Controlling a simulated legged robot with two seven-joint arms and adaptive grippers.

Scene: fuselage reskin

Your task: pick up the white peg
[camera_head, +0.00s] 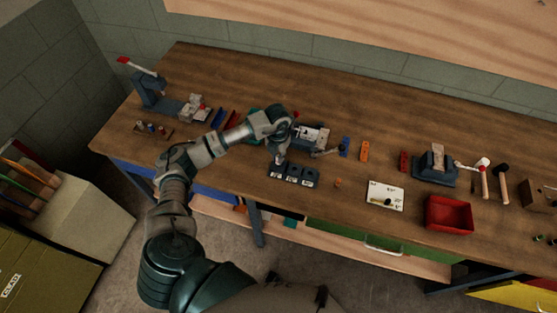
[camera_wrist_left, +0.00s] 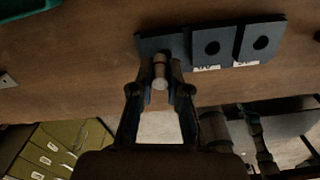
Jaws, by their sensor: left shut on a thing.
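My left gripper (camera_head: 279,158) reaches over the workbench to a dark block (camera_head: 293,175) with several sections. In the left wrist view, the fingers (camera_wrist_left: 160,88) are shut on a pale, whitish peg (camera_wrist_left: 160,70). The peg's round end faces the camera. It overlaps the leftmost section of the dark block (camera_wrist_left: 222,45); I cannot tell whether it is in a hole or just above. The two sections to the right show empty round holes and white labels. In the head view the peg is hidden by the gripper. My right gripper is not in view.
A grey vise-like fixture (camera_head: 312,134) stands just behind the block. To the right are a small orange piece (camera_head: 338,183), a white plate (camera_head: 385,195) and a red bin (camera_head: 449,213). The bench front edge is close to the block.

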